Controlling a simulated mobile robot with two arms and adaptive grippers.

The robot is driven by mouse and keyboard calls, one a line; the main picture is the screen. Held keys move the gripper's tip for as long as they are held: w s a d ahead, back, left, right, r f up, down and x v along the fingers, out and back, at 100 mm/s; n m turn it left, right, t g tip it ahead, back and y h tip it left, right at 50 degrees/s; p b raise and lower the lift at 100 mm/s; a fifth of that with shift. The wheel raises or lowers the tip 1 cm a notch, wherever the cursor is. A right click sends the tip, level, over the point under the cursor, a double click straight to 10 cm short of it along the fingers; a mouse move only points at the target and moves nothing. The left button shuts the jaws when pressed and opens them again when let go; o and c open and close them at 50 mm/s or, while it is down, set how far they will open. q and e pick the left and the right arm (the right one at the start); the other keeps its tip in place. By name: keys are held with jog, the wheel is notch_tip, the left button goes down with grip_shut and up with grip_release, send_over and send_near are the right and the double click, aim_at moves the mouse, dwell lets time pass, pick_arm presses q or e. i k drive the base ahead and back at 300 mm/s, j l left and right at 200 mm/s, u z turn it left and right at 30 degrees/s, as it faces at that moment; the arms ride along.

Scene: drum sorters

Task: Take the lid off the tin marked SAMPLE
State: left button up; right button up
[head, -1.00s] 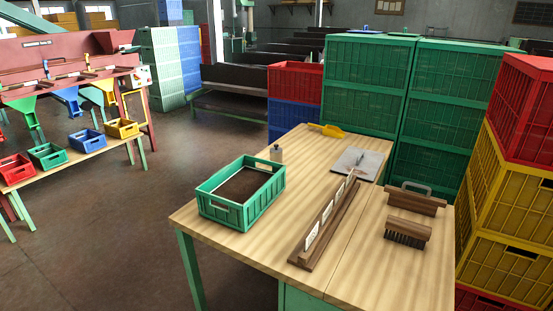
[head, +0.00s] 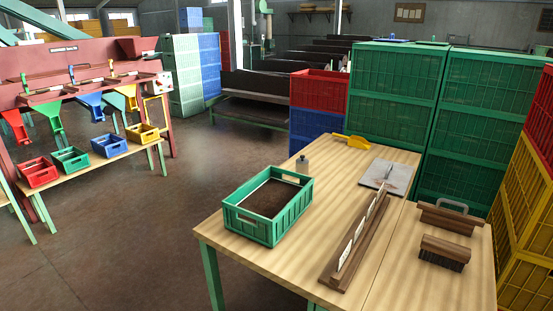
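No tin with a readable SAMPLE marking shows. A small grey vessel with a narrow top (head: 302,164) stands on the wooden table (head: 240,238), just behind the green crate (head: 268,228). It is too small to tell whether it is a tin or bears a label. The green crate holds something dark brown, like soil, and could hide things low behind it. Neither of my grippers is in view.
A wooden rack with white cards (head: 358,240), a brush (head: 445,252), a wooden block with a handle (head: 448,218), a clipboard (head: 386,176) and a yellow scoop (head: 352,141) lie on the table. Stacked crates (head: 395,95) stand behind. Floor is open at left.

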aim_at(302, 160)
jog(key=i+j+u, duration=0.25)
jog(key=u, duration=0.15)
jog(key=i+j+u, duration=0.5)
jog(key=u, duration=0.25)
jog(key=i+u, duration=0.35)
jog(key=i+j, duration=0.1)
jog(key=i, duration=0.55)
jog(key=i+j+u, duration=0.1)
jog(key=i, duration=0.5)
jog(key=i+l+z, duration=0.2)
jog(key=i+z, duration=0.55)
jog(key=z, duration=0.2)
jog(key=i+z, duration=0.45)
jog(key=i+j+z, duration=0.25)
jog(key=z, duration=0.2)
